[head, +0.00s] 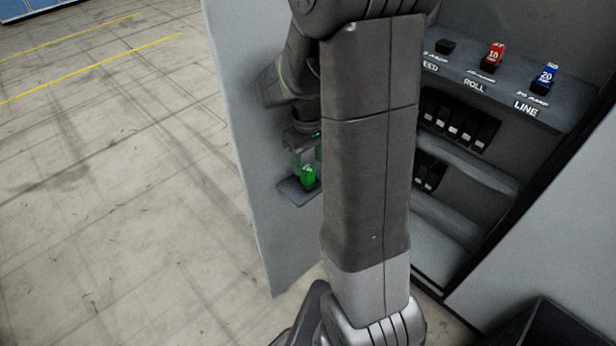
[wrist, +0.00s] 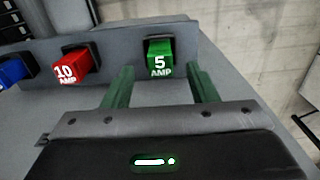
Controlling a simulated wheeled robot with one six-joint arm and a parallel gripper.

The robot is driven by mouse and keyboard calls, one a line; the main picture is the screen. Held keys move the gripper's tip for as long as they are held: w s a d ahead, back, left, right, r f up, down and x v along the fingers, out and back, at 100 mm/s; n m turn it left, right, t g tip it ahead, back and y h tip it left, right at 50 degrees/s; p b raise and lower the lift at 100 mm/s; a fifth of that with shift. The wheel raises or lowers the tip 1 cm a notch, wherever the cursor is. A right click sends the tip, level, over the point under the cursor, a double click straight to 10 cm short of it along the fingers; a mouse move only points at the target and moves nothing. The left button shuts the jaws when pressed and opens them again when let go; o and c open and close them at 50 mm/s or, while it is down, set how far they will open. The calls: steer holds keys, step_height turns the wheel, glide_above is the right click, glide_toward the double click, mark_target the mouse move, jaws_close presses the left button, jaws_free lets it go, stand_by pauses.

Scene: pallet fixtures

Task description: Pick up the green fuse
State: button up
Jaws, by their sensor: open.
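The green fuse (head: 308,178), marked 5 AMP, stands in a dark socket on a small grey ledge (head: 289,190) on the inner face of the grey panel. In the wrist view, the green fuse (wrist: 160,62) is straight ahead, between and just beyond the fingertips. My gripper (wrist: 159,77) is open, with one green finger to each side of the fuse's line and nothing held. In the head view, my gripper (head: 305,152) is just above the fuse. My arm hides part of the gripper and the rest of the ledge.
In the wrist view, a red 10 AMP fuse (wrist: 75,69) and a blue fuse (wrist: 12,71) sit left of the green one. The cabinet shelf holds another red fuse (head: 495,54), a blue fuse (head: 546,79) and an empty-looking socket (head: 445,46). Open floor lies left.

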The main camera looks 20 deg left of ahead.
mark_target(308, 169)
step_height(308, 169, down, 4)
steer(key=shift+f, duration=0.1)
steer(key=c, duration=1.1)
steer(key=shift+r, duration=0.25)
